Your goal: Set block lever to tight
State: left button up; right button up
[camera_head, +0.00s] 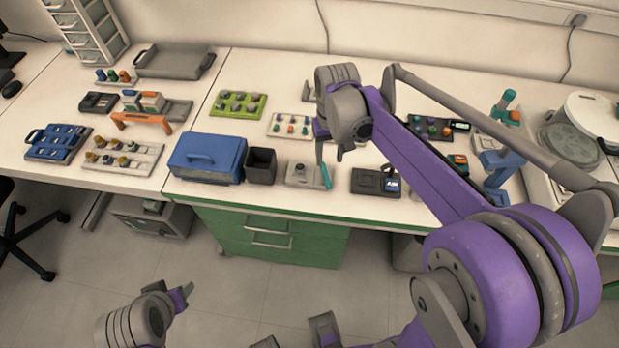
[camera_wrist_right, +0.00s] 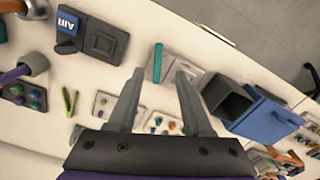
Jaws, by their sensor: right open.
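A small grey block (camera_head: 301,174) sits near the front edge of the white bench, and a teal lever (camera_head: 326,176) stands at its right side. The teal lever also shows in the right wrist view (camera_wrist_right: 157,63), just beyond and between the fingertips. My right gripper (camera_head: 333,150) is open and empty above the bench, close to the lever; whether it touches the lever cannot be told. Its two spread fingers show in the right wrist view (camera_wrist_right: 160,74). My left gripper (camera_head: 182,295) is low over the floor, away from the bench; its jaws are unclear.
A black open bin (camera_head: 261,164) and a blue box (camera_head: 207,157) stand left of the block. A dark device with a blue AIR label (camera_head: 376,181) lies to its right. Trays of coloured knobs (camera_head: 290,126) lie behind. A little bare bench surrounds the block.

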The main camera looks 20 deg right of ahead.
aim_at(328, 182)
notch_tip(328, 182, down, 11)
jog(key=shift+d+r+b, duration=0.15)
jog(key=shift+b, duration=0.35)
grip_shut()
dwell(1.3)
